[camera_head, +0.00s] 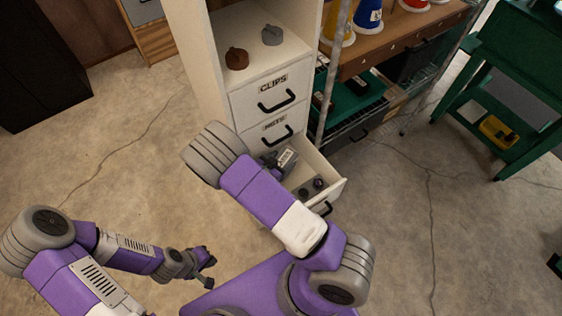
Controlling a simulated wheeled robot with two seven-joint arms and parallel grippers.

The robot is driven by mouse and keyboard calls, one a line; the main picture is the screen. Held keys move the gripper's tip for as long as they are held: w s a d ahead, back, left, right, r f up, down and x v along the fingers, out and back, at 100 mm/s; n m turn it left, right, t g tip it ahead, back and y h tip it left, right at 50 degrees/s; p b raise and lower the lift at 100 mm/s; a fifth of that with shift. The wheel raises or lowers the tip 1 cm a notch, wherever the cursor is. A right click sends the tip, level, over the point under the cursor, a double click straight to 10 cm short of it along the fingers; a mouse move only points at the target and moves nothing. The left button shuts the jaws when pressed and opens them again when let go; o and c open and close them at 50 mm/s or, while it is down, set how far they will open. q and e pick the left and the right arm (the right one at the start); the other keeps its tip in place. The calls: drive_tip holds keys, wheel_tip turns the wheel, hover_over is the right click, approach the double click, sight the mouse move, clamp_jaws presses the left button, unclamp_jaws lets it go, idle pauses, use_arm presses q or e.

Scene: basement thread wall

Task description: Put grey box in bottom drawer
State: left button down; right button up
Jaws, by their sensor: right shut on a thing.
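The bottom drawer (335,186) of the white cabinet is pulled open. Several small dark objects (311,187) lie in its front part. A grey box (287,157) with a pale label is at the rear left of the drawer, tilted. My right gripper (272,160) is shut on the grey box, mostly hidden behind my purple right arm. I cannot tell whether the box touches the drawer floor. My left gripper (209,274) is open and empty, low above the floor at the lower left, apart from the cabinet.
Above the open drawer are two closed drawers, the CLIPS drawer (272,95) and the one below it (277,132). Brown (237,59) and grey (272,35) objects sit on the shelf above. A metal rack post (325,85) stands close right of the cabinet.

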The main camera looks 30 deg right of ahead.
drive_tip(key=shift+s+f+b, duration=0.1)
drive_tip(key=shift+f+b, duration=0.3)
drive_tip(key=shift+f, duration=0.25)
drive_tip(key=o, duration=1.1)
drive_tip(key=shift+s+a+f, duration=0.1)
drive_tip(key=shift+s, duration=0.1)
drive_tip(key=shift+r+p, duration=0.4)
drive_tip(key=shift+r, duration=0.05)
drive_tip(key=p+v, duration=0.1)
drive_tip(key=v, duration=0.3)
drive_tip(key=p+v, duration=0.1)
drive_tip(key=v, duration=0.7)
drive_tip(key=shift+w+r+p, duration=0.3)
drive_tip(key=shift+p, duration=0.1)
